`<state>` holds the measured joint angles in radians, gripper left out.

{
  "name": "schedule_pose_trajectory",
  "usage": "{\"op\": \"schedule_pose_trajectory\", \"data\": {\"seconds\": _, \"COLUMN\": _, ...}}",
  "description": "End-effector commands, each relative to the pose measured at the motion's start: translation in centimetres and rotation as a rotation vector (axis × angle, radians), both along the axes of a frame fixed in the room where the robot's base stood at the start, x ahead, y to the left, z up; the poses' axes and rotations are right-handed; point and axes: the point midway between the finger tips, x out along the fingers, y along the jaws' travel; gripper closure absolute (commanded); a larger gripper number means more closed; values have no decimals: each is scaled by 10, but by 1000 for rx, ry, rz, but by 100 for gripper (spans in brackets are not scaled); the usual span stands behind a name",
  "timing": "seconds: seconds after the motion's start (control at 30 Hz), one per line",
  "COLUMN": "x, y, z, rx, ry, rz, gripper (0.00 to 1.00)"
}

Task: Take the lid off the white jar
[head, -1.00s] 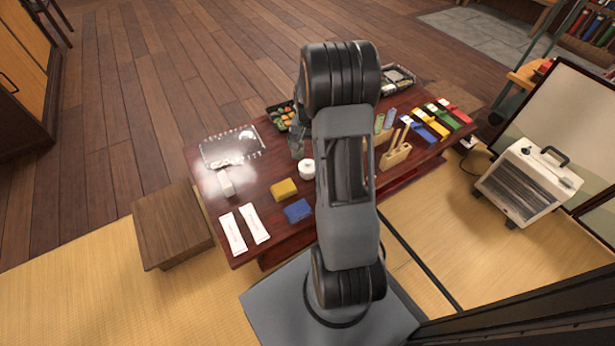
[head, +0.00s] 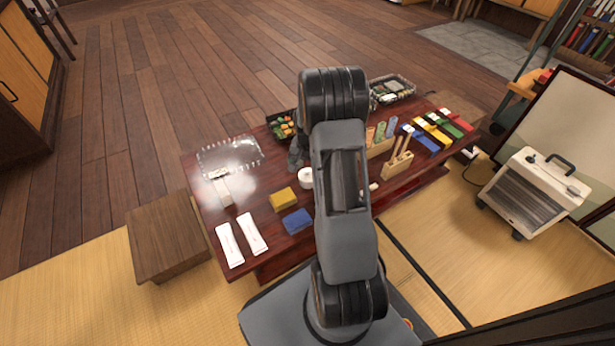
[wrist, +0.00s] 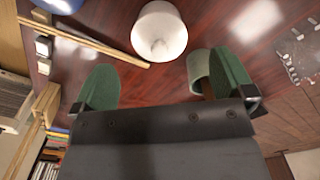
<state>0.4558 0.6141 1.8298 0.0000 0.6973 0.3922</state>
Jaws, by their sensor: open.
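The white jar (wrist: 159,32) shows at the top of the wrist view, a pale round shape with a small knob on the lid. A small white round thing (head: 305,179), seemingly the same jar, stands on the dark red table in the head view, its right side partly behind my arm. My gripper (wrist: 166,82) is open, with its two green fingers apart and nothing held between them. The jar lies beyond the fingertips in the picture, apart from them. In the head view my gripper is mostly hidden by my arm.
A grey-green cup (wrist: 197,72) stands close by the right finger in the wrist view, partly hidden by it. Yellow (head: 284,199) and blue (head: 297,221) blocks lie nearby. A clear tray (head: 230,158) is at the table's left.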

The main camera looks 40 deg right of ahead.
Motion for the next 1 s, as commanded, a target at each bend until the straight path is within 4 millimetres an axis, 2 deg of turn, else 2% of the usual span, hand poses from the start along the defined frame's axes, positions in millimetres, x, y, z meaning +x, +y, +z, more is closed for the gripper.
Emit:
{"op": "schedule_pose_trajectory", "data": {"seconds": 0.1, "x": 0, "y": -1, "z": -21, "rx": 1, "ry": 1, "rz": 0, "gripper": 0}}
{"op": "schedule_pose_trajectory", "data": {"seconds": 0.3, "x": 0, "y": -2, "z": -44, "rx": 0, "ry": 1, "rz": 0, "gripper": 0}}
{"op": "schedule_pose_trajectory", "data": {"seconds": 0.57, "x": 0, "y": -2, "z": -44, "rx": 0, "ry": 0, "rz": 0, "gripper": 0}}
{"op": "schedule_pose_trajectory", "data": {"seconds": 1.0, "x": 0, "y": -2, "z": -44, "rx": 0, "ry": 0, "rz": 0, "gripper": 42}}
